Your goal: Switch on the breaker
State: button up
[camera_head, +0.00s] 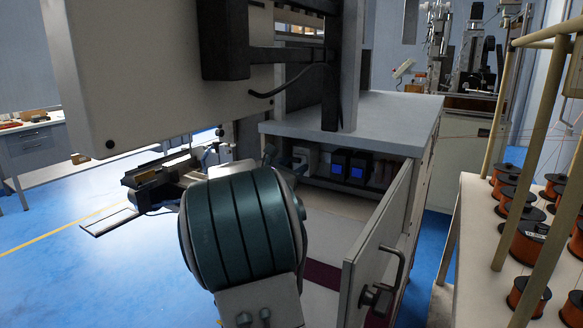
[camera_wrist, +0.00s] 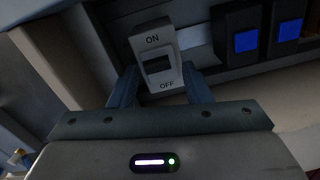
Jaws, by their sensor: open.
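The breaker (camera_wrist: 152,44) is a light grey block marked ON at its upper end and OFF at its lower end, with a dark recessed switch between the words. I cannot clearly tell the switch position. In the wrist view my gripper (camera_wrist: 159,72) is open, with one blue-grey finger on each side of the breaker's lower part. I cannot tell whether the fingers touch it. In the head view the breaker (camera_head: 306,157) appears as a pale block inside the open cabinet (camera_head: 350,107), and my arm hides most of my gripper.
Dark modules with blue faces (camera_head: 348,166) stand right of the breaker, and also show in the wrist view (camera_wrist: 246,41). The cabinet door (camera_head: 378,250) hangs open on the right, with a handle. A rack with orange spools (camera_head: 528,240) stands at far right.

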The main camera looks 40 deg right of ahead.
jog(key=c, duration=0.7)
jog(key=y+p, duration=0.1)
jog(key=p, duration=0.3)
jog(key=shift+r+g, duration=0.3)
jog(key=shift+r, duration=0.05)
jog(key=shift+d, duration=0.1)
